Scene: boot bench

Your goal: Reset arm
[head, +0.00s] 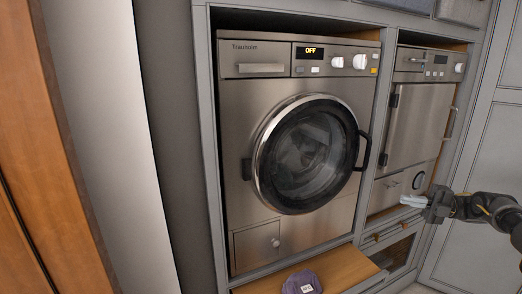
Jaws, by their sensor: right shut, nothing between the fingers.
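My right gripper (411,201) comes in from the right edge, in front of the lower part of the right-hand appliance. Its fingers are together and hold nothing. My left gripper is out of view. A steel washing machine (240,130) stands in the grey cabinet, its round door (308,155) closed and its display (310,51) reading OFF. My right gripper is to the right of this door and apart from it.
A second steel appliance (415,115) stands in the right bay. A folded purple-grey cloth item (301,283) lies on a wooden shelf (345,268) below the washer. Drawers (385,241) sit beneath the right bay. A wooden panel (35,150) stands at left.

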